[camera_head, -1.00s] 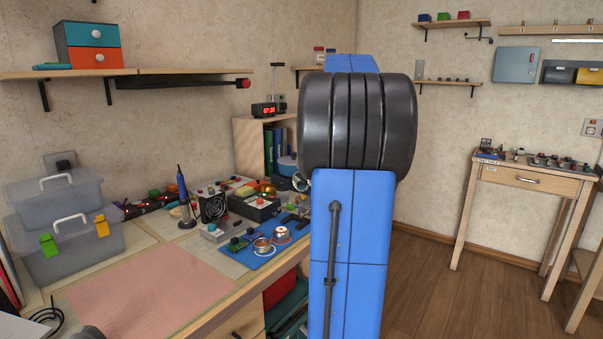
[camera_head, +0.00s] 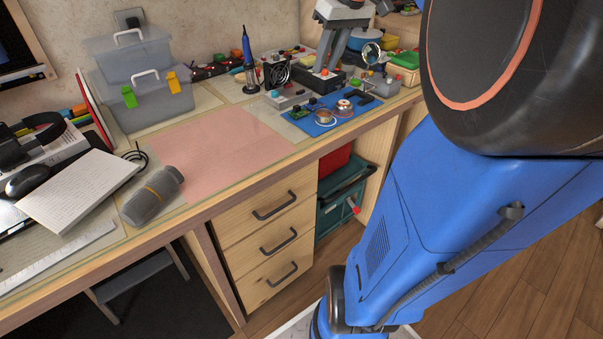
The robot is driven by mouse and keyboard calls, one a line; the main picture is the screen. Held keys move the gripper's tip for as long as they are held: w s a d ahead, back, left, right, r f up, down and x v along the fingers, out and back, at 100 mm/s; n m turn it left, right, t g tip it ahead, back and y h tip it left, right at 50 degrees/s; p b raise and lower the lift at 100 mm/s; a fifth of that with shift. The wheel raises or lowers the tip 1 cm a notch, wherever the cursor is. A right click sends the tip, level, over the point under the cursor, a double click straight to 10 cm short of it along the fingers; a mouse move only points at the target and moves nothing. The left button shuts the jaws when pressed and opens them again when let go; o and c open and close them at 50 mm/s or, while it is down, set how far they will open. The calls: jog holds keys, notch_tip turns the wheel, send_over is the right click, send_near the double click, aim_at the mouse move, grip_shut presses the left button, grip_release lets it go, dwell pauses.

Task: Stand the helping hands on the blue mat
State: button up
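The blue mat (camera_head: 334,122) lies on the workbench right of the pink mat. It bears a small green circuit board, a wire spool and a round tin. A round magnifier lens (camera_head: 372,53), which looks like part of the helping hands, stands behind the blue mat, off it. Its lower part is hard to make out among the clutter. My gripper (camera_head: 327,70) points down at the back of the bench, left of the lens and apart from it in the picture. Its grey fingers are small here, and their gap is unclear. I see nothing clearly held.
A soldering iron (camera_head: 248,58) stands upright left of my gripper, near a black fan (camera_head: 277,73). Stacked clear toolboxes (camera_head: 150,98) stand further left. The pink mat (camera_head: 215,150) is bare. Drawers (camera_head: 270,240) lie under the front edge. My blue arm fills the right side.

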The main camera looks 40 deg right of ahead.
jog(key=s+a+f+t+h, duration=0.1)
jog(key=s+a+f, duration=1.5)
jog(key=a+f, duration=0.2)
jog(key=shift+s+a, duration=0.3)
jog(key=shift+a, duration=0.45)
